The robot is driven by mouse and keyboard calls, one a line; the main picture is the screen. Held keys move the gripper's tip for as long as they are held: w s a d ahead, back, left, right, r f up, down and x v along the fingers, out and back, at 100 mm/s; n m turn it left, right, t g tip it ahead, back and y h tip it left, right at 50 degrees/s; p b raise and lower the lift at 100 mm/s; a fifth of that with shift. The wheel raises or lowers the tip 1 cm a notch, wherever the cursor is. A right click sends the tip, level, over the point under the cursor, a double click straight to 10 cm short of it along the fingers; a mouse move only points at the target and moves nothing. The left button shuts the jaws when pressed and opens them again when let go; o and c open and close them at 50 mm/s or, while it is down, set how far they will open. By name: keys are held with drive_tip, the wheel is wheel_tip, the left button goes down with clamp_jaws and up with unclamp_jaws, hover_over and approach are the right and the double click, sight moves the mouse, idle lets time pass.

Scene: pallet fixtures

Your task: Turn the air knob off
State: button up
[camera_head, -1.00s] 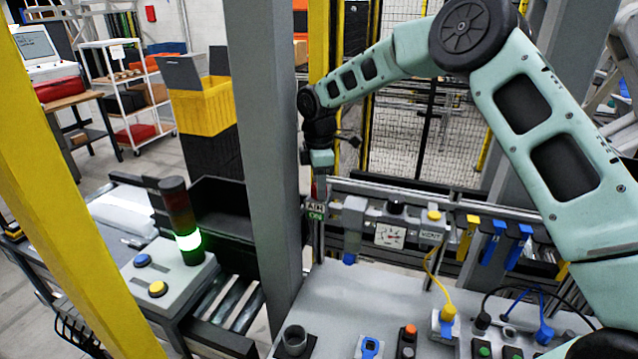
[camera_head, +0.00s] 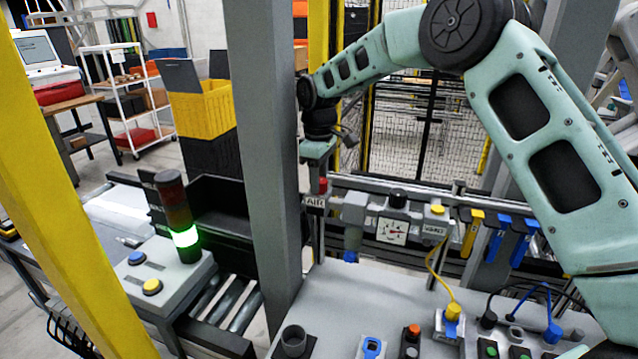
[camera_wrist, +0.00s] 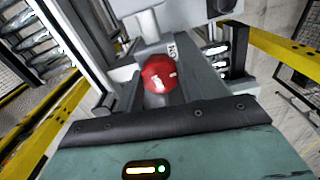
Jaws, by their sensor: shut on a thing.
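The air knob (camera_head: 323,187) is red and sits at the left end of the grey air unit, just above a white sign (camera_head: 314,201) reading AIR. In the wrist view the red air knob (camera_wrist: 160,74) is between the dark fingers of my gripper (camera_wrist: 160,92). My gripper (camera_head: 321,176) reaches down from above and is shut on the knob. The fingers partly cover its sides. No green ON mark shows by the sign.
A grey post (camera_head: 262,150) stands close left of my gripper. A gauge (camera_head: 393,231) and a yellow cable (camera_head: 434,262) are to the right. A lit green stack light (camera_head: 186,237) stands at left. The grey bench (camera_head: 400,290) holds several buttons and sockets.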

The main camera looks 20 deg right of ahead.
drive_tip(key=m+b, duration=0.1)
drive_tip(key=m, duration=0.4)
drive_tip(key=shift+r, duration=0.1)
idle(0.5)
drive_tip(key=o, duration=1)
wheel_tip(320, 180, up, 17)
drive_tip(key=b, duration=0.4)
drive_tip(key=shift+r, duration=0.15)
